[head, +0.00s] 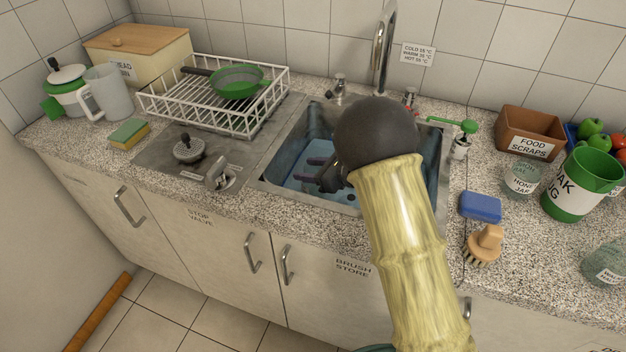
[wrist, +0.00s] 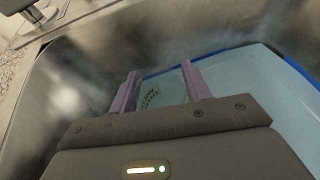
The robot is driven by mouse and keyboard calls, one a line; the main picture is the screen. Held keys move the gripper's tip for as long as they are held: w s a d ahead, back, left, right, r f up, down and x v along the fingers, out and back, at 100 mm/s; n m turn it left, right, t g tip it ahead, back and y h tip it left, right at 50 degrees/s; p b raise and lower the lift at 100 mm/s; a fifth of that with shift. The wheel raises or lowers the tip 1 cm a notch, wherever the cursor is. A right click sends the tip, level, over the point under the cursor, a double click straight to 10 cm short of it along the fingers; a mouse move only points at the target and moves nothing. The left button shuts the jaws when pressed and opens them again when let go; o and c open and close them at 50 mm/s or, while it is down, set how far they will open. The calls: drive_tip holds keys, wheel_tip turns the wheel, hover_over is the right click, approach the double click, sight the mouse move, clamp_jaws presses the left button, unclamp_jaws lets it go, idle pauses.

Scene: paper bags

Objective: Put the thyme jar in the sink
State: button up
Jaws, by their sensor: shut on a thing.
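The sink (head: 262,181) is a steel basin in the middle of the counter, with a blue tub (head: 345,193) inside it. My gripper (head: 317,168) reaches down into the sink, partly hidden by my arm in the head view. In the wrist view my gripper (wrist: 160,78) has its two pinkish fingers on either side of a clear, round jar (wrist: 166,99) with dark lettering that I cannot read. The gripper is shut on this jar, over or in the tub. I cannot tell if the jar touches the bottom. I cannot make out the jar in the head view.
A tall faucet (head: 383,55) stands behind the sink. A white dish rack (head: 165,104) with a green pan (head: 238,82) is to the left. To the right are a blue sponge (head: 480,206), a brush (head: 484,245), a honey jar (head: 522,180) and a food scraps box (head: 530,130).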

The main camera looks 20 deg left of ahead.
drive_tip(key=shift+f, duration=1.8)
drive_tip(key=shift+f, duration=0.1)
drive_tip(key=o, duration=1.1)
drive_tip(key=v, duration=1.2)
drive_tip(key=shift+b, duration=0.35)
